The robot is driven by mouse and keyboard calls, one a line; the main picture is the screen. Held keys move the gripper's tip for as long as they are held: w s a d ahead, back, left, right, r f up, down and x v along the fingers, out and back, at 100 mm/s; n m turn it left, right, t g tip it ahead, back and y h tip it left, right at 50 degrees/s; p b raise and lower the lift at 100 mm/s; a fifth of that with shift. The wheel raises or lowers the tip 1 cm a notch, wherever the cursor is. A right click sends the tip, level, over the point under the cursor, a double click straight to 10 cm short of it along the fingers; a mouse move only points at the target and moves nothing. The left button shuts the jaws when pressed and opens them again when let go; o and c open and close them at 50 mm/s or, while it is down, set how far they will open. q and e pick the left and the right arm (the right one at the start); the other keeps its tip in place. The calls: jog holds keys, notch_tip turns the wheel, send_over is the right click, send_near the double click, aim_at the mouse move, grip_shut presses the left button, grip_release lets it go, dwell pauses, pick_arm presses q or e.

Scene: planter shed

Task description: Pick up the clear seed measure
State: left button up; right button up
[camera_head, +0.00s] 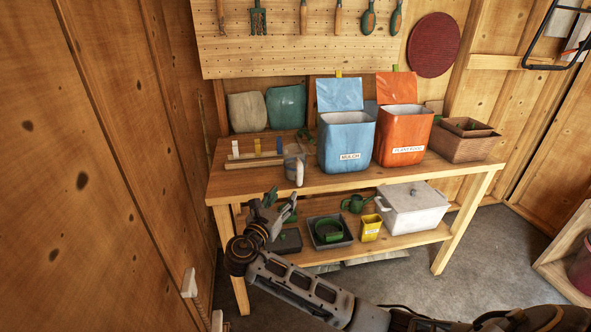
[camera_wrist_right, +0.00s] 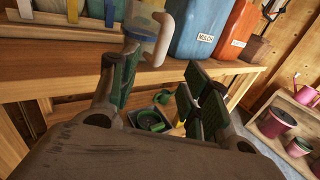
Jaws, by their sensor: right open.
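The clear seed measure (camera_head: 292,160) is a see-through cup with a pale handle. It stands at the front edge of the bench top, left of the blue mulch bin. In the right wrist view the measure (camera_wrist_right: 143,22) is at the top, its pale handle hanging toward me, partly behind a finger. My right gripper (camera_head: 281,201) is open and empty, in front of and below the bench edge, a little left of the measure. In the right wrist view its fingers (camera_wrist_right: 160,82) are spread apart with nothing between them. My left gripper is not in view.
The blue mulch bin (camera_head: 346,143) and orange plant food bin (camera_head: 403,139) stand open on the bench (camera_head: 350,183). A wooden rack (camera_head: 254,161) sits left of the measure. The lower shelf holds a white box (camera_head: 412,212), a yellow pot (camera_head: 371,228) and a tray.

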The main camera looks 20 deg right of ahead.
aim_at(298, 179)
jog(key=b+x, duration=0.1)
jog(key=x, duration=0.6)
jog(key=shift+s, duration=0.1)
jog(key=shift+x, duration=0.8)
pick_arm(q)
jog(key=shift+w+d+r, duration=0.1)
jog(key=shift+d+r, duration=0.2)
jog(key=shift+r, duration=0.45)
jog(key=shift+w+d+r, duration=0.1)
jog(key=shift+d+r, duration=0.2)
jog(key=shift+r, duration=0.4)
pick_arm(e)
jog(key=shift+d, duration=0.1)
jog(key=shift+w+d, duration=0.35)
jog(key=b+x, duration=0.1)
jog(key=x, duration=0.2)
jog(key=shift+d+f, duration=0.1)
jog(key=shift+d, duration=0.05)
jog(key=shift+w+d, duration=0.3)
jog(key=shift+w, duration=0.05)
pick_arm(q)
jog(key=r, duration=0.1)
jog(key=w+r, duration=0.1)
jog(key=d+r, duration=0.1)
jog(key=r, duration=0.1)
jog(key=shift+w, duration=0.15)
